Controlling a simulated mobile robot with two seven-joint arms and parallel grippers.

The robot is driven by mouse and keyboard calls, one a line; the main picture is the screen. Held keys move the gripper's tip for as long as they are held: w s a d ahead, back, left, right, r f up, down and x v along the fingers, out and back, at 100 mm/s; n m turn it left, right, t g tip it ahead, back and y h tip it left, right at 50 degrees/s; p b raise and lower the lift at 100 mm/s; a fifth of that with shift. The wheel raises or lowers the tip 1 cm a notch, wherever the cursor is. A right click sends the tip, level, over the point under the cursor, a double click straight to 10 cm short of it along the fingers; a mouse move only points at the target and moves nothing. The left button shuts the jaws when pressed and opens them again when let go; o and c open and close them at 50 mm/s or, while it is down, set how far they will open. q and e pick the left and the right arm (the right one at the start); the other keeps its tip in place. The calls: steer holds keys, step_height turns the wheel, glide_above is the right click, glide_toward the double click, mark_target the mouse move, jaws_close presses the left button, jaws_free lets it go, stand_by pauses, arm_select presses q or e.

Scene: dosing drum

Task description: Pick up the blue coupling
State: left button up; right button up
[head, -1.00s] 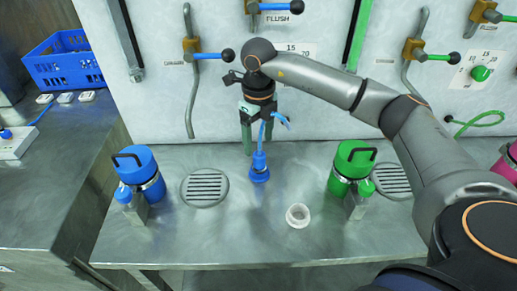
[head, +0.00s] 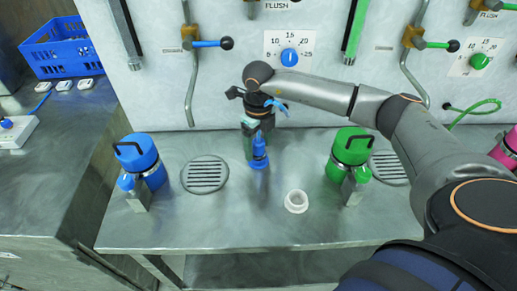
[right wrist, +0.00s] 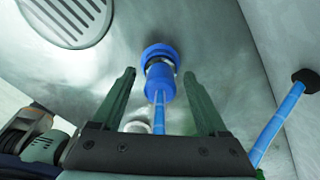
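The blue coupling (head: 259,153) stands upright on the steel bench, with a blue hose rising from its top. In the right wrist view the coupling (right wrist: 160,72) lies ahead, between the lines of the two green fingers. My right gripper (head: 254,145) is open and pointing down, close above and behind the coupling. Its fingertips (right wrist: 159,74) are spread to either side of the coupling, with a visible gap on each side. Whether they are level with its body is hard to tell. My left gripper is not in view.
A blue canister (head: 146,163) and round grate (head: 205,174) stand left. A white cup (head: 296,201) and green canister (head: 350,155) stand right. The wall behind carries pipes, levers and a blue dial (head: 289,57). The bench's front middle is clear.

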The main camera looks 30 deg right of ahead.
jaws_close()
stand_by(0.4)
steer(key=shift+r, duration=0.1)
